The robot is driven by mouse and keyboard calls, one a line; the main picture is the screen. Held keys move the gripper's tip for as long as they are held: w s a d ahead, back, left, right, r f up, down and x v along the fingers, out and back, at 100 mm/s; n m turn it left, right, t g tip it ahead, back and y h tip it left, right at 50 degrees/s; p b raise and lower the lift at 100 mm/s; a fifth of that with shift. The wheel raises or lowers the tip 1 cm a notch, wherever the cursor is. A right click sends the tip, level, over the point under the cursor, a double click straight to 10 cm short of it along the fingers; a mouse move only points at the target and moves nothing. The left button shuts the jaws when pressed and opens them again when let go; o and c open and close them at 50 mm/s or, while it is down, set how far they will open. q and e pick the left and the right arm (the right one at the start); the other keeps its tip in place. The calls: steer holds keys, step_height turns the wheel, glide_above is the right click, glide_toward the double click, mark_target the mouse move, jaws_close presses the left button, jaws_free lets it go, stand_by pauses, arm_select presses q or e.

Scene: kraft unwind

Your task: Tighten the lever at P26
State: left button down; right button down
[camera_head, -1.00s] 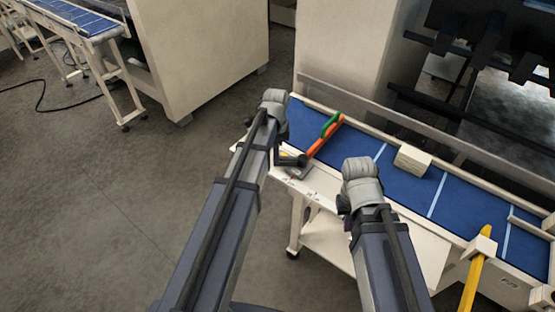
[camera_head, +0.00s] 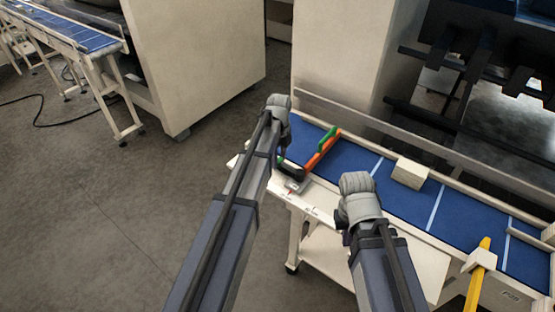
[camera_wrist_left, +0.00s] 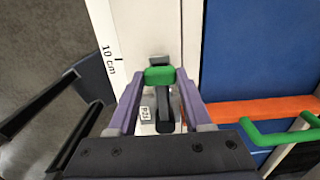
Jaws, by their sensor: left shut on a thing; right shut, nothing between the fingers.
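In the left wrist view, a black lever (camera_wrist_left: 167,99) with a green end (camera_wrist_left: 159,75) stands on the pale rail along the conveyor. The purple fingers of my left gripper (camera_wrist_left: 163,82) are shut on the lever at its green end. A small label (camera_wrist_left: 146,113) sits beside the lever, rotated; its last digit is hard to read. In the head view my left gripper (camera_head: 291,176) is at the conveyor's near edge, partly behind its wrist. My right gripper (camera_head: 341,216) is mostly hidden by its own wrist, over the near side of the conveyor, away from the lever.
An orange bar with a green handle (camera_head: 322,152) lies across the blue conveyor (camera_head: 395,195), close to my left gripper. A pale block (camera_head: 410,173) sits farther right on the belt. A yellow bar in a pale holder (camera_head: 478,270) stands at right. Open floor lies left.

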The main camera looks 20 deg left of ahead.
stand_by(0.5)
arm_select(q)
steer(key=shift+c, duration=1.6)
jaws_free()
steer(key=shift+d, duration=0.1)
steer(key=shift+r, duration=0.1)
step_height(320, 180, up, 8)
steer(key=p, duration=0.8)
steer(key=shift+f, duration=0.2)
